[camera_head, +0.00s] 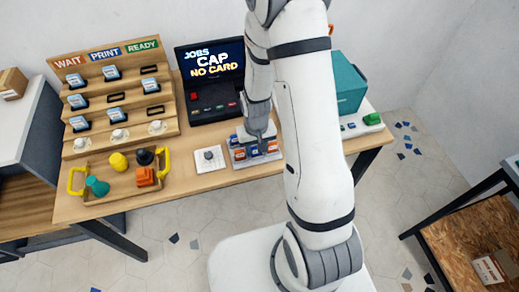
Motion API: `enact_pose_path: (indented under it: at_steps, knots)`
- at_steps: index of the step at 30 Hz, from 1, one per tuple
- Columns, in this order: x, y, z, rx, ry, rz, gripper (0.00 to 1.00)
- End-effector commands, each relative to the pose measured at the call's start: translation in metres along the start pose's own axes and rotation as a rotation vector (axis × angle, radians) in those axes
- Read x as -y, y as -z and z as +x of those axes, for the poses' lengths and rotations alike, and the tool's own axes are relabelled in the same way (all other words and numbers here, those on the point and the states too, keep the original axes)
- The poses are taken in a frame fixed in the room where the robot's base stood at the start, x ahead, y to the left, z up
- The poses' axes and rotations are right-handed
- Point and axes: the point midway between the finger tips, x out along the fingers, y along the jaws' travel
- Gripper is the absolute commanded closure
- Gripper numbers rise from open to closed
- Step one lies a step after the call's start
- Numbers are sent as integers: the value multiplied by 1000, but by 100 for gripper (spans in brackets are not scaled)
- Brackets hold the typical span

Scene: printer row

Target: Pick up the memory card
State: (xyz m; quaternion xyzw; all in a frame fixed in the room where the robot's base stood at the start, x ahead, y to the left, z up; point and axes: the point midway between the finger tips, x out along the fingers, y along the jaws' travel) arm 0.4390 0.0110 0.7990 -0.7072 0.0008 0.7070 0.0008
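My gripper (258,141) points down over a small pale holder (237,162) with blue and orange pieces, right of the table's middle. The fingertips are small and merge with the pieces, so I cannot tell whether they are open, shut or touching anything. Several blue-and-white cards (111,73) stand in the slots of a wooden rack (168,118) under the labels WAIT, PRINT and READY. No piece can be singled out for certain as the memory card. The black screen (211,60) reads "JOBS CAP NO CARD".
A wooden tray (117,187) with yellow handles holds several coloured caps or figures at the left. A white pad with a grey knob (209,158) lies beside the holder. A teal box-shaped machine (346,85) stands behind my arm. Bare tabletop shows along the front edge.

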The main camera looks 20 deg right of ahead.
Motion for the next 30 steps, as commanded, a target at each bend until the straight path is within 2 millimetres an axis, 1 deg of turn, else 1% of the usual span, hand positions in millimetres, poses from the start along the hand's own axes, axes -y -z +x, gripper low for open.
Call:
enact_pose_path:
  at_steps: [5, 12, 15, 23, 26, 30]
  knots:
    - [0, 0, 0, 0, 0, -1, 64]
    - [0, 0, 0, 0, 0, -1, 84]
    - [0, 0, 0, 0, 0, -1, 91]
    - [1, 0, -2, 0, 0, -2, 91]
    - [1, 0, -6, 0, 0, -2, 91]
    - [1, 1, -20, -2, 0, -2, 91]
